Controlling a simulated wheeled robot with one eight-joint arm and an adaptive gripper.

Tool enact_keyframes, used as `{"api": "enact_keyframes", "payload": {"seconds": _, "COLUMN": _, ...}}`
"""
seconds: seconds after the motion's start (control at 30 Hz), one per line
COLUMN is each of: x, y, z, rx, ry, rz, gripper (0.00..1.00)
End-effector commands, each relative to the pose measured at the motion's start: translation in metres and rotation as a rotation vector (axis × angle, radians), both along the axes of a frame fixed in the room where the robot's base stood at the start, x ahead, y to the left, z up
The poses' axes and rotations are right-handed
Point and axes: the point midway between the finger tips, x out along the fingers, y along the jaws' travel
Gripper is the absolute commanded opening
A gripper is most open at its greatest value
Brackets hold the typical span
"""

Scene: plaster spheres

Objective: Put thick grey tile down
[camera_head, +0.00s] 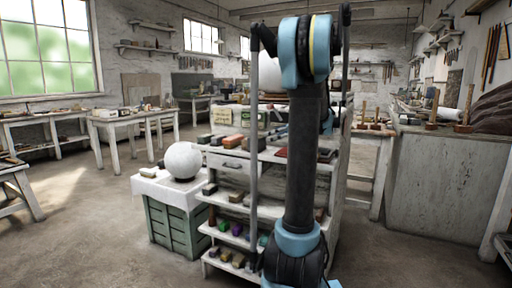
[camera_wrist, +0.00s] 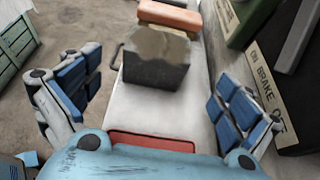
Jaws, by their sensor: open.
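In the wrist view a thick dark grey block (camera_wrist: 155,75) with a rough tan-grey upper face sits on a pale shelf board (camera_wrist: 140,112); it looks like the thick grey tile. My gripper (camera_wrist: 158,88) is open, its blue-padded fingers wide apart to the left and right. The block stands beyond and between the fingers, and I see no finger touching it. In the head view my arm hides the gripper, and I cannot tell which block on the shelf unit is this one.
A red tile (camera_wrist: 155,148) lies close by my gripper, and an orange-red block (camera_wrist: 168,15) lies beyond the grey one. A lettered box (camera_wrist: 268,80) stands near the right finger. A white sphere (camera_head: 183,160) rests on a green crate (camera_head: 176,226) left of the shelf unit (camera_head: 232,178).

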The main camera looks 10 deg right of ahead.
Motion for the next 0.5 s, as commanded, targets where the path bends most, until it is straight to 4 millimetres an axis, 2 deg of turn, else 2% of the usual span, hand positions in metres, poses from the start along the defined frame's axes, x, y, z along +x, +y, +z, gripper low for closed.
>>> {"api": "enact_keyframes", "payload": {"seconds": 0.2, "x": 0.016, "y": 0.024, "z": -0.012, "rx": 0.0, "ry": 0.0, "rz": 0.002, "gripper": 0.98}}
{"api": "enact_keyframes", "payload": {"seconds": 0.5, "x": 0.024, "y": 0.034, "z": -0.017, "rx": 0.0, "ry": 0.0, "rz": 0.001, "gripper": 0.98}}
